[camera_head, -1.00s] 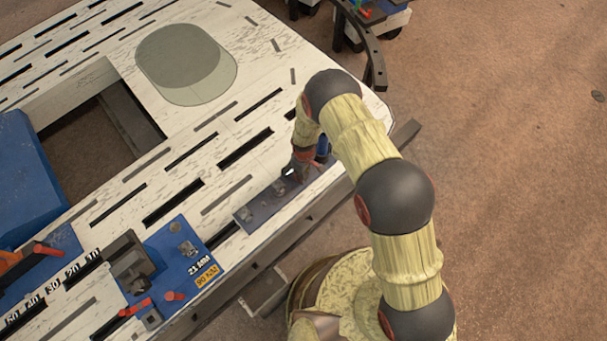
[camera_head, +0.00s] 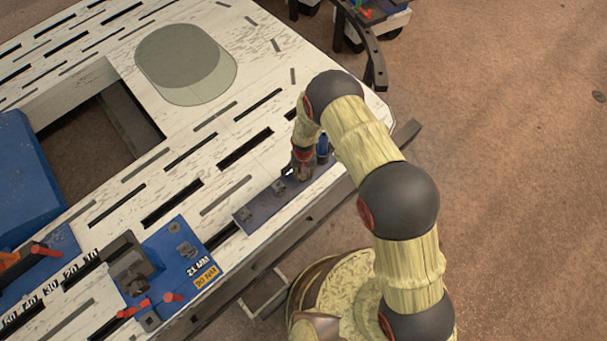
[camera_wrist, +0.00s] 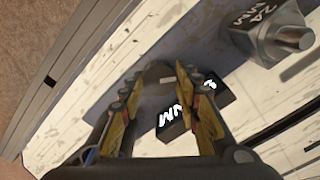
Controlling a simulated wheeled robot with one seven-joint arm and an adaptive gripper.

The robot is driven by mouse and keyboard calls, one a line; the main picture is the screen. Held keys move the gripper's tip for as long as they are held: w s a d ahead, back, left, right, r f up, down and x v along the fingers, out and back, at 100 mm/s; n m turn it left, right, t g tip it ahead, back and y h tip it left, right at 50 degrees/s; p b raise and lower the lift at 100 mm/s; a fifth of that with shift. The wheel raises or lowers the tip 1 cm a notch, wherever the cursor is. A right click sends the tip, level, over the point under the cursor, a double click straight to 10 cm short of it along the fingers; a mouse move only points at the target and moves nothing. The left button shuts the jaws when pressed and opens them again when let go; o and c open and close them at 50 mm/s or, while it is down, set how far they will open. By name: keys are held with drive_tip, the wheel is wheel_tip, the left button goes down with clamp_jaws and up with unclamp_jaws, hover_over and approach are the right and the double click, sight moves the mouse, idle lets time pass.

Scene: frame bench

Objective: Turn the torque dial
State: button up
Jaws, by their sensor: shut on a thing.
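My gripper (camera_head: 302,174) points down at the near right edge of the pale bench, over a dark strip (camera_head: 262,206). In the wrist view my gripper (camera_wrist: 158,80) has both yellow fingers closing around a small grey rounded piece, which looks to be the torque dial (camera_wrist: 158,71). Most of it is hidden between the fingertips. A black label (camera_wrist: 180,117) with white letters, "NM" among them, lies just beside it, partly behind the right finger. The dial is not clear in the head view, being covered by my gripper.
A grey socket block marked 24 MM (camera_wrist: 270,35) stands close by on the strip. A blue fixture plate (camera_head: 180,262) with a dark clamp and red handles is at lower left. The bench (camera_head: 240,70) has slots and a large rectangular opening. Its top beyond the strip is mostly free.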

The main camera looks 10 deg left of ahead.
drive_tip(key=shift+m, duration=1.3)
drive_tip(key=o, duration=0.9)
wheel_tip(320, 180, up, 12)
